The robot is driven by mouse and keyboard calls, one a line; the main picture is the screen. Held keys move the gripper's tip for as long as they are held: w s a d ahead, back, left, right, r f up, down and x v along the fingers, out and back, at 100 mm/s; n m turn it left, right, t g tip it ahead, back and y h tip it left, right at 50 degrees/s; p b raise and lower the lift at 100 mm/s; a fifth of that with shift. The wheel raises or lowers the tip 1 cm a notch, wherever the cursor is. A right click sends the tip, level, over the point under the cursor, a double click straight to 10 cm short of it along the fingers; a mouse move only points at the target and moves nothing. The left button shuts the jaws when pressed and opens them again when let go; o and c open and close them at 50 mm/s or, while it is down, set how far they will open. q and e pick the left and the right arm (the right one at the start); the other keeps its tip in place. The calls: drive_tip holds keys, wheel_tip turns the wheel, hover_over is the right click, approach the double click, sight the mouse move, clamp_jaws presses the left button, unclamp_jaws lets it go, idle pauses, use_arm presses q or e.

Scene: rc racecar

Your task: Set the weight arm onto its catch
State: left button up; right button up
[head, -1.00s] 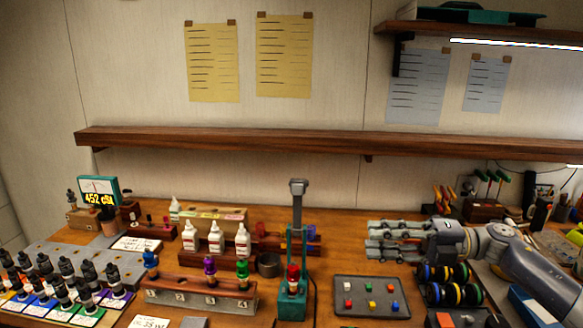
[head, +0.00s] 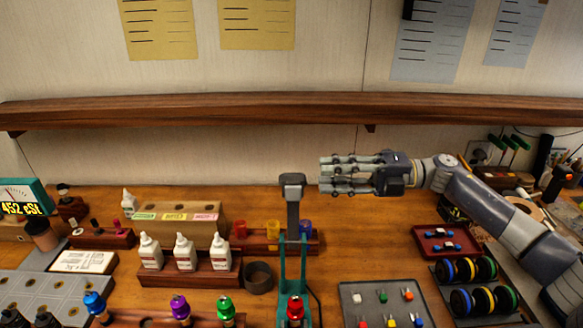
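The weight arm (head: 292,210) is a dark grey upright bar with a blocky grey weight (head: 291,181) at its top. It stands up from a teal stand (head: 282,265) on the bench, with a red knob (head: 295,308) at the front. I cannot make out the catch. My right gripper (head: 322,174) reaches in from the right at the weight's height. Its fingers point left, look straight and spread, and hold nothing. Its fingertips appear a little right of the weight, with a visible gap. My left gripper is out of view.
White bottles (head: 184,252) stand in a wooden rack left of the stand, beside a dark ring (head: 258,277). A grey tray (head: 352,318) of coloured pieces and a red tray (head: 418,232) lie to the right. A wooden shelf (head: 200,111) crosses the wall behind.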

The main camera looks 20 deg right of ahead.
sight(304, 175)
drive_tip(key=p+x, duration=0.1)
drive_tip(key=x, duration=0.2)
drive_tip(key=p+x, duration=0.1)
drive_tip(key=x, duration=0.3)
drive_tip(key=shift+w+a+p, duration=0.2)
drive_tip(key=shift+w+p, duration=0.1)
drive_tip(key=shift+p, duration=0.1)
drive_tip(key=shift+a+f, duration=0.1)
drive_tip(key=shift+a, duration=0.3)
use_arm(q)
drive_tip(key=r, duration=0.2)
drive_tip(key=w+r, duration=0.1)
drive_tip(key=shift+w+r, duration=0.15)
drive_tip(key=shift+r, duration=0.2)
use_arm(e)
drive_tip(key=shift+w, duration=0.1)
